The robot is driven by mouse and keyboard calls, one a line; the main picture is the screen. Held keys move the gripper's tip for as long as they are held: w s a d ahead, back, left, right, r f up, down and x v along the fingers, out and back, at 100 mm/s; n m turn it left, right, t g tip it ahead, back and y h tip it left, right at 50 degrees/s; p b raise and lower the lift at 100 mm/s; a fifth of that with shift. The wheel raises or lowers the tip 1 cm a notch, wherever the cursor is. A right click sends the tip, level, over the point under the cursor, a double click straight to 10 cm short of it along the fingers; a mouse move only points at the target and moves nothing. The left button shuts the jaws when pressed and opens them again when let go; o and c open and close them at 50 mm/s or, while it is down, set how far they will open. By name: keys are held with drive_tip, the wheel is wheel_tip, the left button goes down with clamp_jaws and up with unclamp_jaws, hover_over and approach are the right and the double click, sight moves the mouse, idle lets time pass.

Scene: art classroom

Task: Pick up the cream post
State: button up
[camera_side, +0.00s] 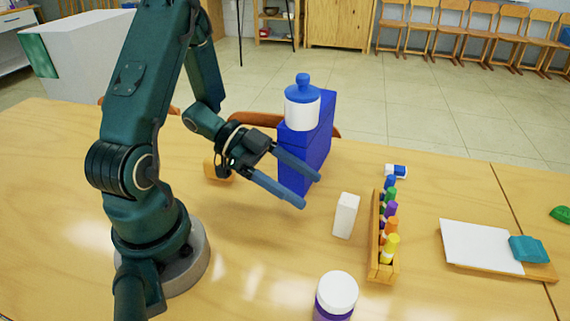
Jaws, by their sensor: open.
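The cream post (345,216) is a small off-white rectangular block standing upright on the wooden table, left of the marker rack. My gripper (310,191) is open, with its two blue fingers apart and pointing right. The fingertips are up and to the left of the post in the picture, not touching it. Nothing shows between the fingers. One finger overlaps the blue box in the view, and I cannot tell the gap between them.
A blue box (319,135) stands behind my gripper with a blue-lidded white jar (302,103) on top. A wooden rack (374,250) of colored markers is right of the post. A white-lidded jar (337,293) is in front. An orange object (216,170) sits left.

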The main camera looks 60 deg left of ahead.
sight(347, 213)
drive_tip(key=x, duration=0.9)
drive_tip(key=shift+w+d+f, duration=0.2)
drive_tip(key=shift+w+f, duration=0.05)
drive_tip(key=shift+w, duration=0.05)
clamp_jaws()
